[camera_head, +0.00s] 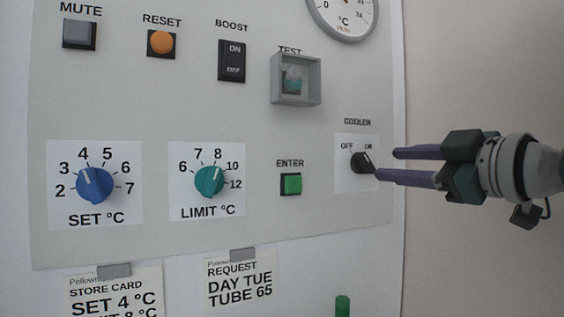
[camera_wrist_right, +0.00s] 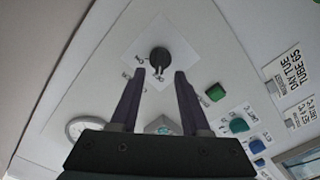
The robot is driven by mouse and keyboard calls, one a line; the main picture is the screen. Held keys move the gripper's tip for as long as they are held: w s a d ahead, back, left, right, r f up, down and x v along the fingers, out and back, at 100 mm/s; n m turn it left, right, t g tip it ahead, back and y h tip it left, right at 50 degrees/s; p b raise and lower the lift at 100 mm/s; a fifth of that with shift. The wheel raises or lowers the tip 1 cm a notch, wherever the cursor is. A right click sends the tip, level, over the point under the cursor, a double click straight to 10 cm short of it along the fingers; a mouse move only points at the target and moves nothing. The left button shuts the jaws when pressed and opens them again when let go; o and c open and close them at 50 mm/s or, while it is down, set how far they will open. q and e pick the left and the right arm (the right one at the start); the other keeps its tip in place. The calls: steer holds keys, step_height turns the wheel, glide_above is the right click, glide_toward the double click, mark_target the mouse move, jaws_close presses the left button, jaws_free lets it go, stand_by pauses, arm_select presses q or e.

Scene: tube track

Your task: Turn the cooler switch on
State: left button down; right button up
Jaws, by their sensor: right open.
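The cooler switch (camera_head: 361,162) is a small black rotary knob on a white plate, with OFF printed at its upper left and ON at its upper right. In the right wrist view the knob (camera_wrist_right: 160,56) lies ahead of the gap between the open fingers (camera_wrist_right: 160,72), not clasped. Whether a fingertip touches it is unclear. My left gripper is not in view.
The green ENTER button (camera_head: 291,184), the teal LIMIT knob (camera_head: 209,181) and the blue SET knob (camera_head: 95,185) are left of the switch. A boxed TEST button (camera_head: 296,80) and a dial gauge (camera_head: 343,14) are above. The bare wall (camera_head: 480,60) right of the panel is clear.

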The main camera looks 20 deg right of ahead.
mark_target(370, 163)
steer(key=w, duration=0.4)
steer(key=shift+w+a, duration=0.2)
steer(key=shift+w, duration=0.2)
jaws_close()
